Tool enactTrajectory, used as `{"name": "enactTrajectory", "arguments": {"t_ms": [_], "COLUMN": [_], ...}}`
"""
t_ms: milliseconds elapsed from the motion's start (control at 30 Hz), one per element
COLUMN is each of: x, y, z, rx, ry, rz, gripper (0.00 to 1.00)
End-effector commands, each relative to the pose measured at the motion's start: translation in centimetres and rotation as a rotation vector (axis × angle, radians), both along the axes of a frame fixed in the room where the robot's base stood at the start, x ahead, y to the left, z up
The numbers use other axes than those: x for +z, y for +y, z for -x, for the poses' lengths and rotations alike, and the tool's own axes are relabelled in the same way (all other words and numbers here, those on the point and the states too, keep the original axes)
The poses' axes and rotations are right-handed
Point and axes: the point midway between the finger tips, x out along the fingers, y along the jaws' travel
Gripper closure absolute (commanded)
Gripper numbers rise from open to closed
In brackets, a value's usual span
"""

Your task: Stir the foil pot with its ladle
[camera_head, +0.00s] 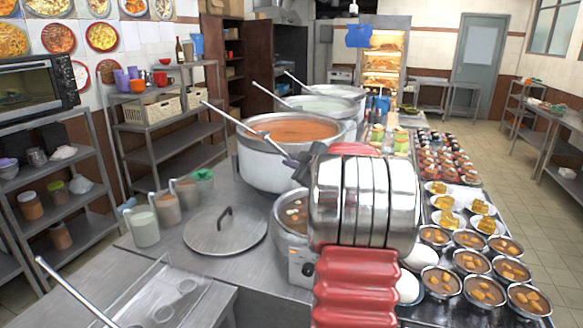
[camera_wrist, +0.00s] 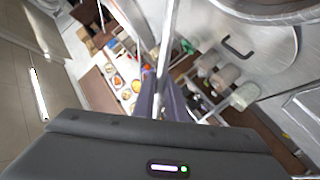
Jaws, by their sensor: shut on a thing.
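A big silvery stockpot (camera_head: 268,172) with orange-red contents stands nearest in the row in the head view. Two more pots, the middle pot (camera_head: 335,128) and the far pot (camera_head: 352,95), stand behind it with ladles leaning out. I cannot tell from the surfaces which one is the foil pot. A ladle handle (camera_head: 225,115) slants across the near pot's left rim. My gripper (camera_head: 295,158) is over this pot's right front rim, partly hidden by my arm. In the wrist view my gripper (camera_wrist: 160,102) is shut on a thin metal handle (camera_wrist: 169,45). The ladle's bowl is hidden.
A flat lid (camera_head: 225,232) lies on the counter, with several jars (camera_head: 145,227) to its left. A smaller pot (camera_head: 290,215) stands in front of the near stockpot. Several filled bowls (camera_head: 471,261) crowd the right side. A metal shelf (camera_head: 165,148) stands at left.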

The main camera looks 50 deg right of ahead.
Motion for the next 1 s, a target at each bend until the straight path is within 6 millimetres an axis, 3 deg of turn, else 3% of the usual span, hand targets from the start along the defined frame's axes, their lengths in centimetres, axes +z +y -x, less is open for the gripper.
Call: {"name": "enactTrajectory", "arguments": {"t_ms": [300, 733, 1000], "x": [2.0, 2.1, 2.2], "y": [0.0, 0.0, 0.1], "z": [0.0, 0.0, -0.1], "rx": [0.0, 0.001, 0.002], "ry": [-0.001, 0.004, 0.051], "rz": [0.002, 0.013, 0.134], "gripper": [1.0, 1.0, 1.0]}}
